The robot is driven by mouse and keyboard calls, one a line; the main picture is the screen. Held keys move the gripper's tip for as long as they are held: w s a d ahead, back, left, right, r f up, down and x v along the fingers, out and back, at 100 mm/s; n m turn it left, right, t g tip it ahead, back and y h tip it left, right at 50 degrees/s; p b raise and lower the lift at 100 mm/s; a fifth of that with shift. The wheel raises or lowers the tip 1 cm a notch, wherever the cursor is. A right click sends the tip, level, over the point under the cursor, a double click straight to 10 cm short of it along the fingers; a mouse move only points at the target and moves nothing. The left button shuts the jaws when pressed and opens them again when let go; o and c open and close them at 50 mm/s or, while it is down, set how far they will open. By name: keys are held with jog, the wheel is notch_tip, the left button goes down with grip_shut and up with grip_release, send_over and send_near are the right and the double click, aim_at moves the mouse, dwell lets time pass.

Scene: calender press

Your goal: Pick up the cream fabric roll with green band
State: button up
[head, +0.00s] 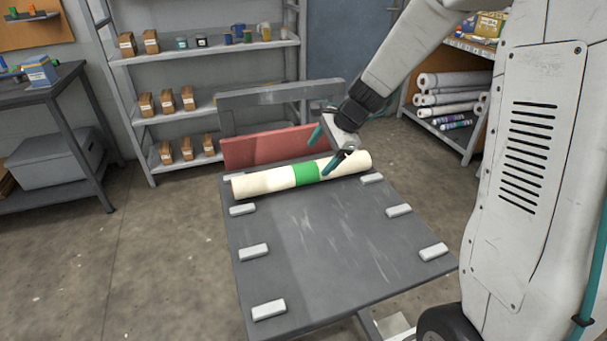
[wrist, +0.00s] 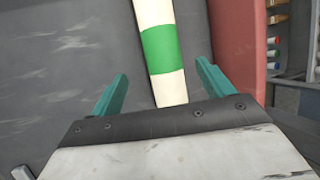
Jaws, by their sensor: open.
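The cream fabric roll (head: 262,183) with a green band (head: 306,173) lies across the far end of a dark grey table (head: 320,245). In the wrist view the roll (wrist: 153,12) runs lengthwise, with its green band (wrist: 162,50) ahead of the fingertips. My gripper (head: 327,150) is over the roll, right of the green band. In the wrist view my gripper (wrist: 160,75) is open, with one teal finger on each side of the roll. Its near end is hidden behind the gripper body. I cannot tell how far above the roll the fingers are.
A red panel (head: 262,150) stands behind the roll, with a grey crossbar (head: 265,97) above it. Several light blocks, such as one at the front left (head: 268,309), sit along the table's sides. The table's middle is clear. Shelves (head: 205,55) stand behind.

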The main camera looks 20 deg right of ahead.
aim_at(309, 167)
jog(key=x, duration=0.7)
jog(key=shift+w+a+f, duration=0.2)
jog(key=shift+w+f, duration=0.05)
jog(key=shift+w, duration=0.05)
jog(key=c, duration=1.3)
jog(key=shift+c, duration=0.2)
jog(key=shift+r, duration=0.15)
